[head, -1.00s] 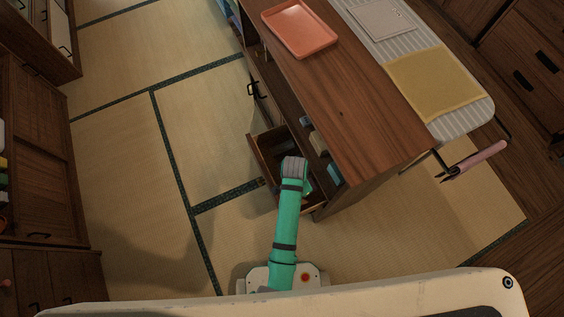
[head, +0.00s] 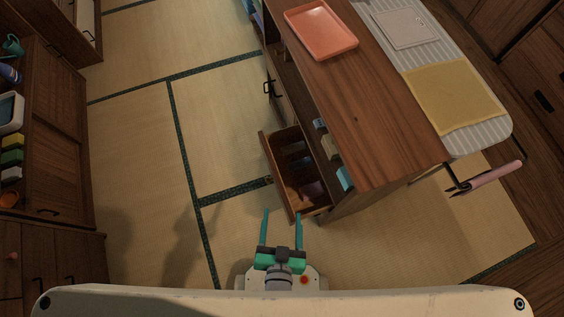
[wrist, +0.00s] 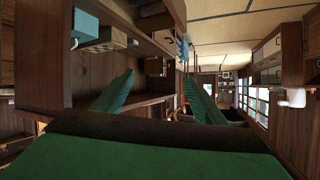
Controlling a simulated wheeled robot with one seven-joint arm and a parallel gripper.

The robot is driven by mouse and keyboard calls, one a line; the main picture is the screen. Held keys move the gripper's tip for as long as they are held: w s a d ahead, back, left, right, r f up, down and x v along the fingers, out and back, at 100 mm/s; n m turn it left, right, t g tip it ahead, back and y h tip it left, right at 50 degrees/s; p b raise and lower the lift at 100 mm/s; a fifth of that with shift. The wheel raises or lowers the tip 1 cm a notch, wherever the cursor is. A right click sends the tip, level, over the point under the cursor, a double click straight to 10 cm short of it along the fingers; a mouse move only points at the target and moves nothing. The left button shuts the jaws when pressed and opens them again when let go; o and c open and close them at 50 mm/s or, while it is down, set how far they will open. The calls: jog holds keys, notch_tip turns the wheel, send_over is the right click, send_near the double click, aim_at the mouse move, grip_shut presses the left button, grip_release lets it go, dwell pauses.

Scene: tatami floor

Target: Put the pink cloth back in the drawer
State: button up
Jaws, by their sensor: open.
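The drawer (head: 276,178) is pulled open at the near end of the wooden cabinet. A dull pinkish-purple item (head: 312,189) lies in its near part; I cannot tell if it is the pink cloth. A long pink thing (head: 490,177) sits along a dark bar beyond the cabinet's right side; it may be cloth, folded or rolled. My gripper (head: 282,230) is open and empty, in front of the drawer's near end and apart from it. Its two green fingers also show in the wrist view (wrist: 160,88), with nothing between them.
The wooden cabinet top (head: 370,110) holds an orange tray (head: 322,30). Small items stand on the open shelf (head: 330,150) above the drawer. A striped board (head: 478,138) with a yellow cloth (head: 450,95) lies along the right. Tatami floor (head: 130,150) is clear to the left.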

jog(key=s+r+n+t, duration=0.2)
jog(key=s+r, duration=0.1)
jog(key=r, duration=0.6)
jog(key=shift+r+y, duration=0.3)
jog(key=shift+r, duration=0.05)
